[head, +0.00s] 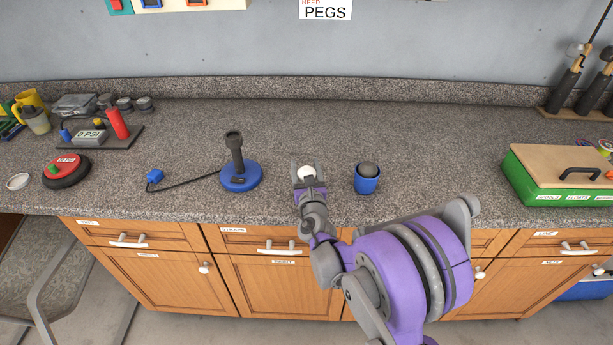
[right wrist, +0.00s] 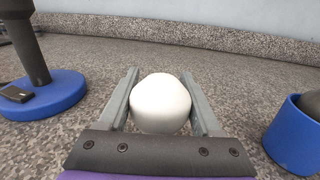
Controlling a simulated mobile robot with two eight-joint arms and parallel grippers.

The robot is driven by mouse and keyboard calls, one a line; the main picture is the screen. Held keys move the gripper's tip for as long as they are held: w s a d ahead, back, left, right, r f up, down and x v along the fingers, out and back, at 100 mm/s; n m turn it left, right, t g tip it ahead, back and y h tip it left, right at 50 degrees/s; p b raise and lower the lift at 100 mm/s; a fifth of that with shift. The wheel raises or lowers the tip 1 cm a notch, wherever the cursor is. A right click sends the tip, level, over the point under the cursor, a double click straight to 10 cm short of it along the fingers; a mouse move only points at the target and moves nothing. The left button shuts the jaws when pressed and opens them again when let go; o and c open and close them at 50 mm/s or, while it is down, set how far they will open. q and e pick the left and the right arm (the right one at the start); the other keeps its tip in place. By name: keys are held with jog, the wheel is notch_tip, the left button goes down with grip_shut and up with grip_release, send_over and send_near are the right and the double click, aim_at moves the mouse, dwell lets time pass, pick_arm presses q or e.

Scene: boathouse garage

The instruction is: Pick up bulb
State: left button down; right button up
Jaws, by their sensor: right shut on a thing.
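The white bulb (head: 307,172) is between the fingers of my right gripper (head: 308,178), at the front middle of the counter in the head view. In the right wrist view the round white bulb (right wrist: 161,103) sits between both fingers of the right gripper (right wrist: 162,100), which is shut on it. Its lower part is hidden by the gripper body. Whether it touches the counter, I cannot tell. My left gripper is not in view.
A blue lamp base with a dark socket post (head: 240,176) stands left of the gripper, its cord ending in a blue plug (head: 154,176). A blue cup with a grey ball (head: 367,184) stands close on the right. A green box (head: 545,185) is farther right. Counter behind is clear.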

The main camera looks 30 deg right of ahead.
jog(key=shift+r, duration=0.1)
